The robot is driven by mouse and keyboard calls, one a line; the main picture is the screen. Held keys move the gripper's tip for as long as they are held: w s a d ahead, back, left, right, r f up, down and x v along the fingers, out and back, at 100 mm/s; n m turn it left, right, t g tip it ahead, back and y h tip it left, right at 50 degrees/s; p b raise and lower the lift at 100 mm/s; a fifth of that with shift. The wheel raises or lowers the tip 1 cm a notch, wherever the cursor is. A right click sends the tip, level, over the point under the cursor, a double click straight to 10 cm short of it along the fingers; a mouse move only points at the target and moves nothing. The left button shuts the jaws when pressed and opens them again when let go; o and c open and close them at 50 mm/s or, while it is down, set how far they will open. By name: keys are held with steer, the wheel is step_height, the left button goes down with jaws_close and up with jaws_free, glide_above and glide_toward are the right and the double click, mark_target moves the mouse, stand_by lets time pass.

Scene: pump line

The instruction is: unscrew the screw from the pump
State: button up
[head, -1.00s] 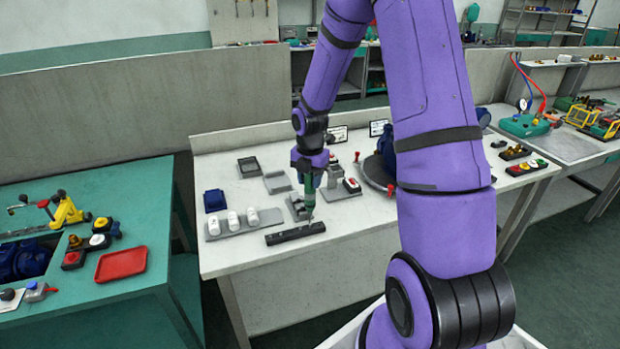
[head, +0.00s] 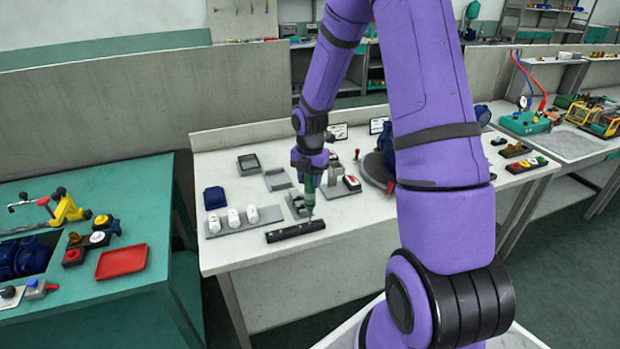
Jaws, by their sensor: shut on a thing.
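My gripper (head: 310,172) points down over the white table and is shut on a green-handled tool (head: 310,193), probably a screwdriver. The tool stands nearly upright. Its thin tip is at the right end of a black bar with holes (head: 290,232); I cannot tell whether they touch. A dark blue body (head: 385,142), probably the pump, stands on a round dark plate (head: 372,172) to the right of my gripper. My arm hides much of it. I cannot make out the screw.
A grey holder with several white pieces (head: 234,220), a dark blue block (head: 214,198) and small grey trays (head: 277,180) lie left of the tool. A grey stand with a red-topped box (head: 351,183) is close on the right. The table's front strip is clear.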

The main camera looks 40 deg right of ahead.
steer(key=shift+s+a, duration=0.15)
steer(key=shift+s, duration=0.4)
steer(key=shift+s+a, duration=0.15)
steer(key=shift+s, duration=0.35)
steer(key=shift+r, duration=0.2)
stand_by(0.7)
steer(key=shift+r, duration=1.5)
step_height(320, 180, up, 4)
steer(key=shift+f, duration=0.15)
stand_by(0.4)
